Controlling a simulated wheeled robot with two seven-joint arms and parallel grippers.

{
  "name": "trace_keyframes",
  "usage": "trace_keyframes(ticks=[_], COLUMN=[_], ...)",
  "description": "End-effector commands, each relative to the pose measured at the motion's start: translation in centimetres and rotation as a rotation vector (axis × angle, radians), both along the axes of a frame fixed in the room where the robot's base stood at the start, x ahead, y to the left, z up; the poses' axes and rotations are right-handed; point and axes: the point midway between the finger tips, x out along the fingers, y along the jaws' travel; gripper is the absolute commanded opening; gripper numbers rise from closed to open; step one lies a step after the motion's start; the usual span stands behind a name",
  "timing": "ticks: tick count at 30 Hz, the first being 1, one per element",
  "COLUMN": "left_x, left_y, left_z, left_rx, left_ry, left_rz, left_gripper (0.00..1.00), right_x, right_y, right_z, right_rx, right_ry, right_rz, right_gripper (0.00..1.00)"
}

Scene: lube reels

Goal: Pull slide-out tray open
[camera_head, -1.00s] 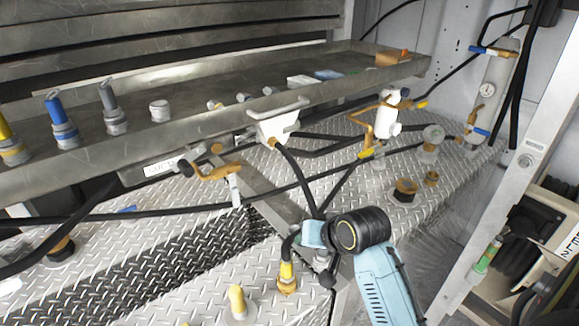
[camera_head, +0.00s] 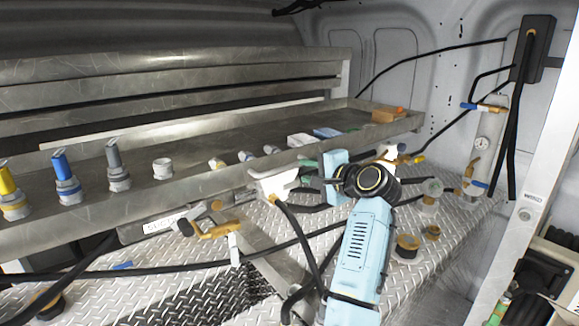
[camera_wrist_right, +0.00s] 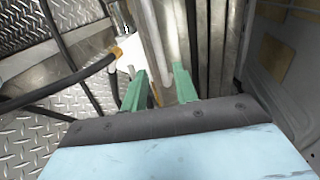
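The slide-out tray (camera_head: 120,192) is a long grey metal tray running across the head view, with fittings standing in it. A white bracket (camera_head: 270,186) with a pale handle sits at its front edge. My right arm reaches up from the bottom. The green fingertips of my right gripper (camera_head: 308,164) are beside the right end of the handle, partly hidden by the wrist. In the right wrist view the two green fingers (camera_wrist_right: 160,88) are apart, with a pale metal bar or edge beyond and between them. Whether they touch it I cannot tell. My left gripper is not in view.
Black hoses (camera_head: 150,274) cross the diamond-plate deck (camera_head: 190,292) below the tray. An orange-handled valve (camera_head: 215,231) hangs left of the bracket. A gauge cylinder (camera_head: 486,147) stands at the right wall. Brown-ringed fittings (camera_head: 407,246) stand right of my arm.

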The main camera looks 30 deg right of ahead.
Motion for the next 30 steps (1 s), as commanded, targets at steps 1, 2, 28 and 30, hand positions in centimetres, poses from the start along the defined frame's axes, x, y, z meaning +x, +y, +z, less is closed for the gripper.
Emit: trace_keyframes(ticks=[1,2,28,30], left_x=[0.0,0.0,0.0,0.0], left_y=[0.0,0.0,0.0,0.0], left_z=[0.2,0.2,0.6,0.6], left_rx=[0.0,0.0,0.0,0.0], left_ry=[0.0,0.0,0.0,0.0], left_rz=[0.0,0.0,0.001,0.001], left_gripper=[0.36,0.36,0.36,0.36], right_x=[1.1,1.6,7.9,7.9], right_y=[0.2,0.2,0.6,0.6], right_z=[-0.2,-0.2,-1.7,-1.7], right_rx=[0.002,0.003,-0.003,-0.003], right_ry=[0.001,0.0,0.001,0.001], right_rz=[0.003,0.003,0.0,0.0], right_gripper=[0.29,0.29,0.27,0.17])
